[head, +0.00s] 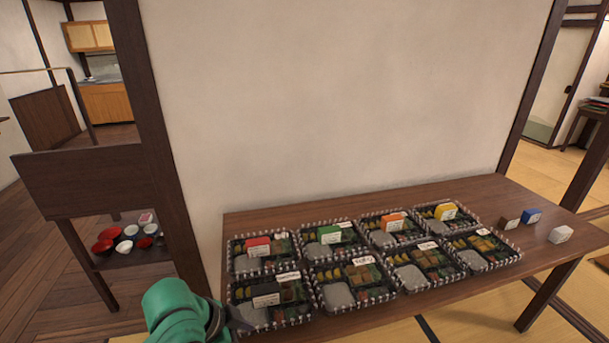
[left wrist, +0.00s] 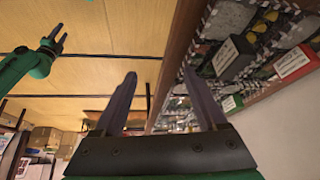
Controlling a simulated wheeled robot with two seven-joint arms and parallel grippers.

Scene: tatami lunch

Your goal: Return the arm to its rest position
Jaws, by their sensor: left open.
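My left arm shows as a green link at the bottom of the head view, with its dark gripper (head: 228,318) beside the front left corner of the near left lunch tray (head: 240,297). In the left wrist view the left gripper (left wrist: 160,74) has its two fingers spread, with nothing between them. A black box with a white label (head: 266,296) lies on that tray, and it also shows in the left wrist view (left wrist: 233,57), apart from the fingers. My right gripper (left wrist: 58,38) shows at the upper left of the left wrist view, its fingers apart and empty.
Several lunch trays stand in two rows on the wooden table (head: 508,192). Red (head: 258,247), green (head: 329,234), orange (head: 392,221) and yellow (head: 445,211) boxes lie on back trays. Brown, blue (head: 532,215) and white (head: 560,234) blocks sit at the right. A wall rises behind.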

